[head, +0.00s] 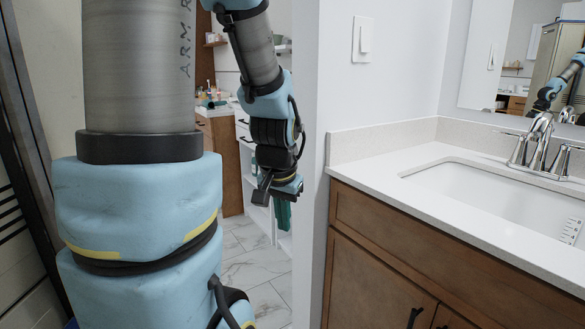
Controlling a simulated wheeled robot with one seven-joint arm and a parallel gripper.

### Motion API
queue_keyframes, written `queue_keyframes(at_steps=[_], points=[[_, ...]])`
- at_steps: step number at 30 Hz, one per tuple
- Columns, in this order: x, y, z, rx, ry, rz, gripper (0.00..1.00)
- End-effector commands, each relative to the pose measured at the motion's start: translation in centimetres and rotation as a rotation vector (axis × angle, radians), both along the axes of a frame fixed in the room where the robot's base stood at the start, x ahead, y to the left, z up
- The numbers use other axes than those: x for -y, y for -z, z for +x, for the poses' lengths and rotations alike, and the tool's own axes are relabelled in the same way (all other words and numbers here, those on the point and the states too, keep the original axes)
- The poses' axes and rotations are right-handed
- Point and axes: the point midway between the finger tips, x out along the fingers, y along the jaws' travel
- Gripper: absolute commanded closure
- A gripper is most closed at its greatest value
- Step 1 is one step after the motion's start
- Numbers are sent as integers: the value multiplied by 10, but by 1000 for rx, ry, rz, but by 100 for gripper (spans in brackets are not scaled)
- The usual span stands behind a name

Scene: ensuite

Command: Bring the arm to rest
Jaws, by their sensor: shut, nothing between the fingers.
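My arm stands in the left half of the head view, its upper link rising out of the top of the picture and its forearm coming back down. My gripper (277,197) hangs at the end of the forearm, left of the white wall edge. It is shut and empty. It is above the tiled floor and apart from the vanity. A teal item shows just below and behind it.
A wooden vanity (385,270) with a white counter (400,168), a sink (490,195) and a chrome faucet (538,145) fills the right. A mirror (510,65) hangs above. A doorway with marble-like floor (250,262) and white shelving (257,218) lies behind my gripper.

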Motion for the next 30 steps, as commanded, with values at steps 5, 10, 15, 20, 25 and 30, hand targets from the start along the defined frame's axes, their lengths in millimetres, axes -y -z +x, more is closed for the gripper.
queue_keyframes(at_steps=[5, 10, 15, 20, 25, 30], points=[[-36, 26, -34, -103, -236, -32, 100], [-48, 15, -50, -149, -343, -49, 100], [-48, -9, -50, -148, -339, -48, 100], [-47, -37, -50, -146, -337, -47, 100], [-47, -74, -49, -146, -336, -47, 100], [-47, -98, -49, -145, -335, -47, 100]])
